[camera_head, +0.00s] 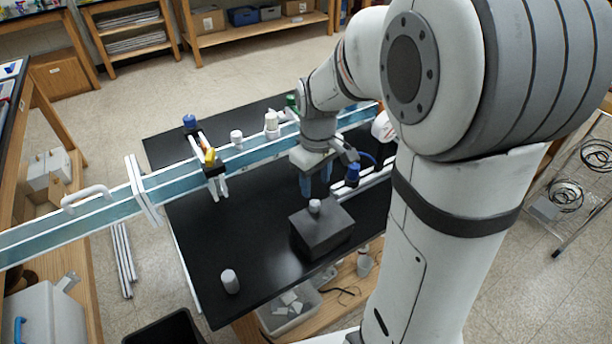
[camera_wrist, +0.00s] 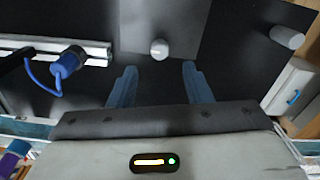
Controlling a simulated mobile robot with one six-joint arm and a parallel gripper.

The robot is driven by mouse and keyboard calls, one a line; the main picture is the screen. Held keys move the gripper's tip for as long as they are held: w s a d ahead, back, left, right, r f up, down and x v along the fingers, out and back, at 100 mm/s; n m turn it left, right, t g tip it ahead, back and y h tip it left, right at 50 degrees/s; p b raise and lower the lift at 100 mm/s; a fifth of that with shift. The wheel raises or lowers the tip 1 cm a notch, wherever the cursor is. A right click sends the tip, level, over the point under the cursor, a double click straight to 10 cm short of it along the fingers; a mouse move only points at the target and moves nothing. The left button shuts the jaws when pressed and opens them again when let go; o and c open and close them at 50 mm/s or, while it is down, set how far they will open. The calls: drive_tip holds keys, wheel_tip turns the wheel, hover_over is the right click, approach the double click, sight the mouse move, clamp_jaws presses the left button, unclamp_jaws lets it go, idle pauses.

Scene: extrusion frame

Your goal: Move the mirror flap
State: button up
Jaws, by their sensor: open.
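My gripper (camera_head: 315,184) is open and empty, its two blue fingers pointing down above the black table; it also shows in the wrist view (camera_wrist: 159,67). A white round knob or cap (camera_head: 314,206) sits on a dark grey box (camera_head: 322,232) just below the fingers. In the wrist view the knob (camera_wrist: 159,49) appears beyond the fingertips, between their lines, and apart from them. I cannot clearly identify a mirror flap. A dark bracket with a yellow part (camera_head: 210,156) and white prongs is mounted across the long rail, left of my gripper.
A long teal, white-edged rail (camera_head: 180,181) crosses the black table (camera_head: 215,255) behind my gripper. A blue-capped part with a blue cable (camera_wrist: 68,62) is near a white rail. A loose white cylinder (camera_head: 230,281) stands at front left. The table's front left is mostly clear.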

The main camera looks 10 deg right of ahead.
sight(315, 203)
wheel_tip(315, 203, down, 8)
drive_tip(key=shift+r+p, duration=0.1)
drive_tip(key=shift+p, duration=0.35)
clamp_jaws()
idle(0.4)
